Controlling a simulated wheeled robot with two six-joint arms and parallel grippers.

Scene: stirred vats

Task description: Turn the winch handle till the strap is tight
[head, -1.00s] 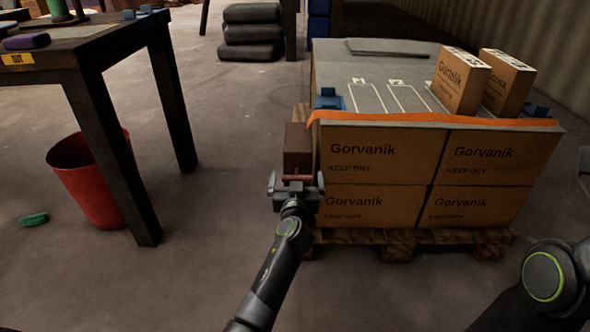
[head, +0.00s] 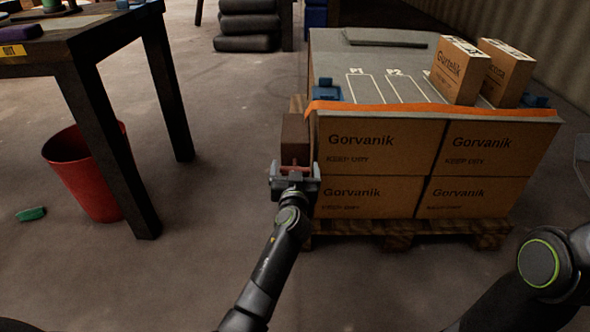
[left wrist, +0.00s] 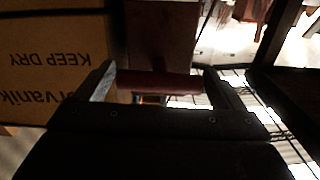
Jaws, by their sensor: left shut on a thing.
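My left gripper (head: 294,172) is at the left front corner of the box stack, shut on the reddish winch handle (head: 296,167). The handle also shows as a dark red bar (left wrist: 155,83) across the jaws in the left wrist view. A dark brown block (head: 294,138), seemingly the winch housing or its post, stands just behind the gripper. The orange strap (head: 430,109) runs along the top front edge of the load and looks slightly wavy near its left end. The winch mechanism itself is mostly hidden. My right arm (head: 540,265) shows at the right, but its gripper is out of view.
Gorvanik boxes (head: 375,160) stand on a wooden pallet (head: 400,233). Two small cartons (head: 458,70) sit on the grey top (head: 425,62). A dark table (head: 105,90) and a red bin (head: 85,180) are at the left. A green object (head: 31,214) lies on the floor.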

